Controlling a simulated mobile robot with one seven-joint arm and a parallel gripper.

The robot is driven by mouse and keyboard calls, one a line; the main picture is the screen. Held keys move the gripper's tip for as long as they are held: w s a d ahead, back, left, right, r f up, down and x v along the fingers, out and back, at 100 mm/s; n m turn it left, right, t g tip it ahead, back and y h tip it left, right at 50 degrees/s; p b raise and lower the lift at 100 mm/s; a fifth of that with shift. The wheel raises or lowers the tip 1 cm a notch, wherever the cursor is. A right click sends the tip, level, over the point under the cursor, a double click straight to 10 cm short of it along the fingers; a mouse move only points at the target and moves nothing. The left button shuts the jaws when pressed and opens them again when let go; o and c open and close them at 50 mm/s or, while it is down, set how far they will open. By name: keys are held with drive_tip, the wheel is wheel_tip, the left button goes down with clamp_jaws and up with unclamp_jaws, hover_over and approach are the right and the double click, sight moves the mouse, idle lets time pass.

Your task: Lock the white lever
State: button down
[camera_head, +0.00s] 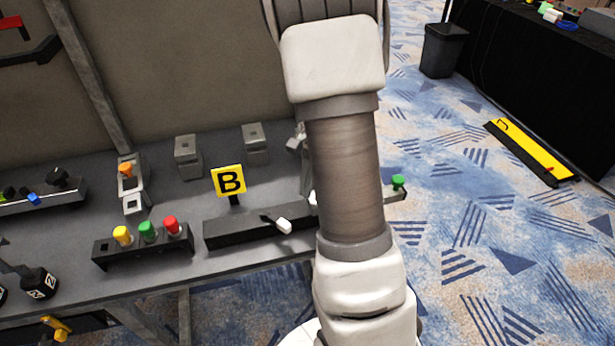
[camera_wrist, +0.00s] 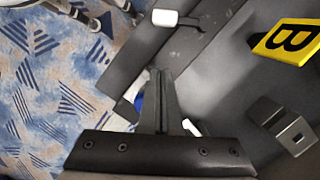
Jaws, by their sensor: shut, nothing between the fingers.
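The white lever (camera_head: 283,226) has a white tip on a short black handle. It sits on the black rail base (camera_head: 225,233) in front of the yellow "B" sign (camera_head: 229,181). In the wrist view the white lever (camera_wrist: 165,18) shows at the top, its black handle pointing right. My gripper (camera_wrist: 160,78) is shut and empty over the rail, with its fingertips apart from and below the lever in that view. A second white piece (camera_wrist: 192,128) shows beside my fingers, partly hidden by them. In the head view my arm hides the gripper and the rail's right part.
A row of yellow, green and red knobs (camera_head: 147,232) stands to the left on the grey table. Grey blocks (camera_head: 188,157) stand behind the sign. A green knob (camera_head: 397,182) is right of my arm. Carpeted floor lies open to the right, with a black bin (camera_head: 443,50).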

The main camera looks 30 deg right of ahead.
sight(275, 220)
drive_tip(key=x, duration=0.4)
drive_tip(key=shift+s+f+b, duration=0.1)
drive_tip(key=shift+f+b, duration=0.05)
drive_tip(key=shift+b, duration=0.25)
drive_tip(key=a, duration=0.2)
drive_tip(key=shift+s+a, duration=0.25)
drive_tip(key=shift+s, duration=0.1)
drive_tip(key=shift+s+a, duration=0.25)
drive_tip(key=shift+a, duration=0.45)
